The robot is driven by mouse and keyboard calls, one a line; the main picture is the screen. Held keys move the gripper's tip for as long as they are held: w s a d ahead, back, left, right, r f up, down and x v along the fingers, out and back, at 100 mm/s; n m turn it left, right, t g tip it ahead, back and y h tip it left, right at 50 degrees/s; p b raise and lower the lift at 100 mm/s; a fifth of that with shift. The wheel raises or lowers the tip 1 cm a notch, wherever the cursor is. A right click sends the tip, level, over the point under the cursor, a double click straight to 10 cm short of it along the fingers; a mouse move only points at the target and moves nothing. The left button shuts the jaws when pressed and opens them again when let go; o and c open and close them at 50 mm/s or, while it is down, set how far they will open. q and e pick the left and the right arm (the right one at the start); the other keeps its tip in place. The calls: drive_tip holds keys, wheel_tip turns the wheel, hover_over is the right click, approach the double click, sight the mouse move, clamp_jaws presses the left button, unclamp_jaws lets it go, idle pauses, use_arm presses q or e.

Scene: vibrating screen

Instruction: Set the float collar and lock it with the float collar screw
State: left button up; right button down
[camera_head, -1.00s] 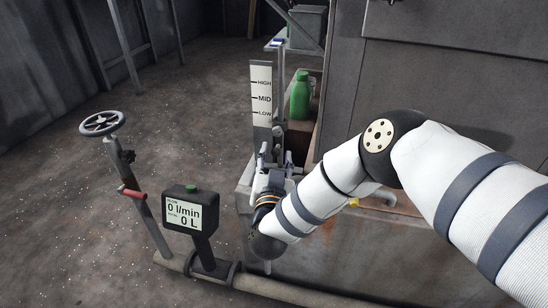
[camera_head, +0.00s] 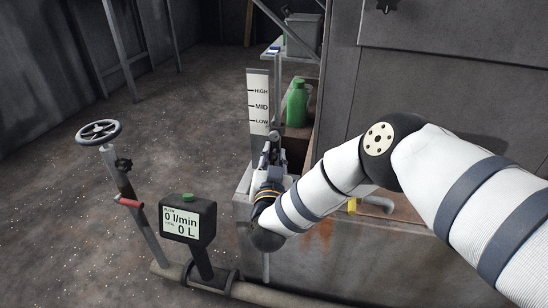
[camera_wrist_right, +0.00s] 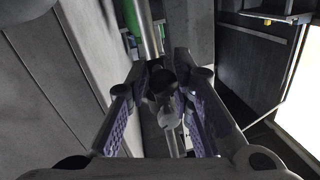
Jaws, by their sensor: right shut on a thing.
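My right gripper (camera_head: 271,150) is at the foot of the upright metal float rod (camera_head: 277,92), below the LOW mark. In the right wrist view its two purple-padded fingers (camera_wrist_right: 163,82) close around a dark round part on the rod, which looks like the float collar (camera_wrist_right: 160,78). A paler grey stub, likely the float collar screw (camera_wrist_right: 169,113), points back toward my palm between the finger pads. Shadow and the fingers hide much of both parts. The rod also shows in the right wrist view (camera_wrist_right: 147,35). My left gripper is not in view.
A white gauge board (camera_head: 259,103) marked HIGH, MID and LOW stands left of the rod. A green bottle (camera_head: 297,104) stands behind. A flow meter (camera_head: 188,218) reading 0 L and a handwheel (camera_head: 99,132) stand left; a pipe (camera_head: 255,293) runs along the floor.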

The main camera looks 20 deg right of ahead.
drive_tip(key=r+p, duration=0.2)
drive_tip(key=r, duration=0.1)
drive_tip(key=r+p, duration=0.2)
drive_tip(key=r, duration=0.1)
drive_tip(key=r+p, duration=0.2)
drive_tip(key=r, duration=0.1)
drive_tip(key=shift+a+r+p, duration=0.25)
drive_tip(key=shift+r+p, duration=0.15)
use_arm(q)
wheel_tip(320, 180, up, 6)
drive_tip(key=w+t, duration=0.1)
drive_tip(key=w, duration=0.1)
use_arm(e)
drive_tip(key=shift+f, duration=0.35)
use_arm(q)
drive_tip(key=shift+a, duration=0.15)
use_arm(e)
drive_tip(key=c, duration=1.5)
unclamp_jaws()
drive_tip(key=shift+a, duration=0.1)
drive_tip(key=shift+o, duration=0.2)
drive_tip(key=v, duration=1.2)
